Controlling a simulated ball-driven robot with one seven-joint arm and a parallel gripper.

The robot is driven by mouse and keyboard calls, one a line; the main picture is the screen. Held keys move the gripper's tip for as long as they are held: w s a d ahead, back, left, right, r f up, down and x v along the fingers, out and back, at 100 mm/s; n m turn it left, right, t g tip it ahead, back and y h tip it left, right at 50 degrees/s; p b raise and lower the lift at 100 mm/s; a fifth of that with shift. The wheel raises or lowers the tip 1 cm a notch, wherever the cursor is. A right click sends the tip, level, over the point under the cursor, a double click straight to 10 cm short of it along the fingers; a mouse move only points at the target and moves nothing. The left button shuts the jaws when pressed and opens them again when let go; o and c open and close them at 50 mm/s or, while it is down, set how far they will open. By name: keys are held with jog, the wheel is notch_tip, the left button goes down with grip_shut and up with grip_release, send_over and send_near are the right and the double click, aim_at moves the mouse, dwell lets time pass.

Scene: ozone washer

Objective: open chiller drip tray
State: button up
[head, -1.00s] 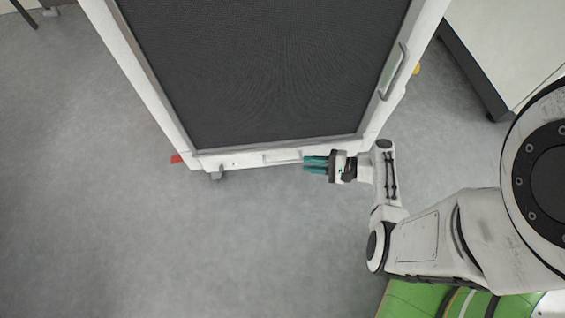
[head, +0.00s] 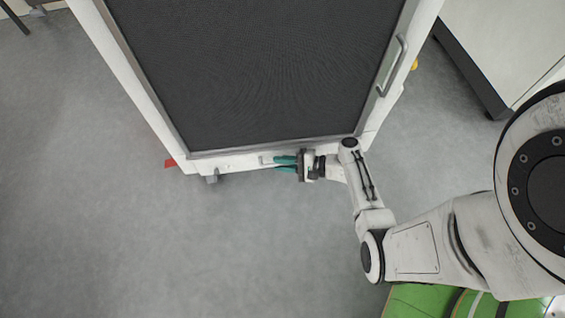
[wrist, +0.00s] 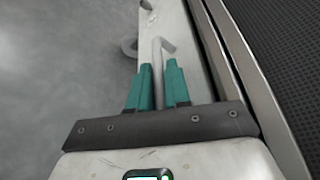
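The chiller (head: 115,60) is a white cabinet with a dark mesh front. The drip tray (head: 235,165) shows as a low white strip along its bottom front edge and looks shut. Its pale bar handle (head: 263,160) is partly hidden by my gripper (head: 284,164). In the wrist view the handle (wrist: 158,47) runs lengthwise between the two teal fingertips of my gripper (wrist: 159,75). The fingers are apart, one on each side of the bar, with a slim gap showing. I cannot tell whether either finger touches it.
Grey floor (head: 160,250) in front of the chiller is clear. A caster (head: 212,178) and a red piece (head: 171,163) are at its lower left. A vertical door handle (head: 392,65) is on its right side. A white cabinet (head: 505,45) stands at the upper right.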

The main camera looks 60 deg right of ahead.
grip_shut()
